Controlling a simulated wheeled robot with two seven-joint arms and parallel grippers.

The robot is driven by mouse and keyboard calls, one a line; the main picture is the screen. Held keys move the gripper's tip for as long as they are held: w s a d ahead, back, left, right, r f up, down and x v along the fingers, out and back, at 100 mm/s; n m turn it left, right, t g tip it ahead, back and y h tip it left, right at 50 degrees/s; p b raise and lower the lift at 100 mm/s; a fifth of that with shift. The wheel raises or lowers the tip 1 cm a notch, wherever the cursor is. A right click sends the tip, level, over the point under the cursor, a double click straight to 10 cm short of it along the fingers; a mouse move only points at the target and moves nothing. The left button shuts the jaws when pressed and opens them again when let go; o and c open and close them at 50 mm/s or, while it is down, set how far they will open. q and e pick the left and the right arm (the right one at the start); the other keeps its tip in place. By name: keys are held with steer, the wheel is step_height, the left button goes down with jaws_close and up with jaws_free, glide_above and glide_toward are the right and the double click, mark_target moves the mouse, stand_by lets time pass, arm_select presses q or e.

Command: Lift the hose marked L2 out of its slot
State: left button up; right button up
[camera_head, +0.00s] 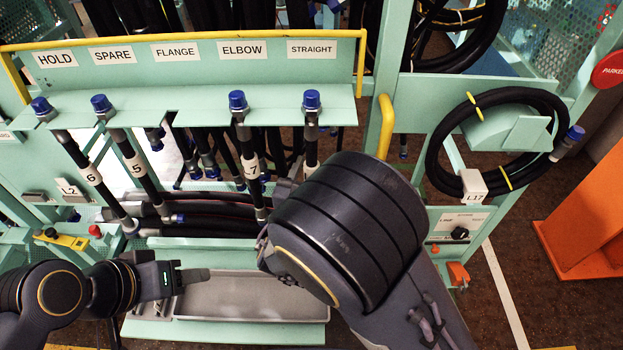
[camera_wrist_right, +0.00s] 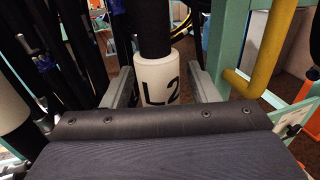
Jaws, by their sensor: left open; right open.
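The hose marked L2 (camera_wrist_right: 157,82) stands between my right gripper's fingers in the right wrist view, with a dark hose above its white sleeve. My right gripper (camera_wrist_right: 162,74) is open, one finger on each side of the sleeve; I cannot tell whether they touch it. In the head view my right arm hides this gripper. The blue-capped hose (camera_head: 311,130) in the slot under the STRAIGHT label appears to be the same one, its sleeve mostly hidden. My left gripper (camera_head: 188,278) is open and empty above the grey tray, low at the left.
Other blue-capped hoses, marked 6 (camera_head: 91,175), 5 (camera_head: 136,165) and 7 (camera_head: 251,168), hang in the green rack (camera_head: 190,100). A yellow handle (camera_head: 386,127) is right of the STRAIGHT slot. A coiled hose tagged L17 (camera_head: 473,184) hangs further right. The grey tray (camera_head: 250,300) looks empty.

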jaws_close()
steer(key=shift+r, duration=0.1)
stand_by(0.3)
steer(key=shift+r+b, duration=0.1)
steer(key=shift+b, duration=0.2)
steer(key=s+b, duration=0.3)
steer(key=s, duration=1.5)
steer(key=shift+r, duration=0.1)
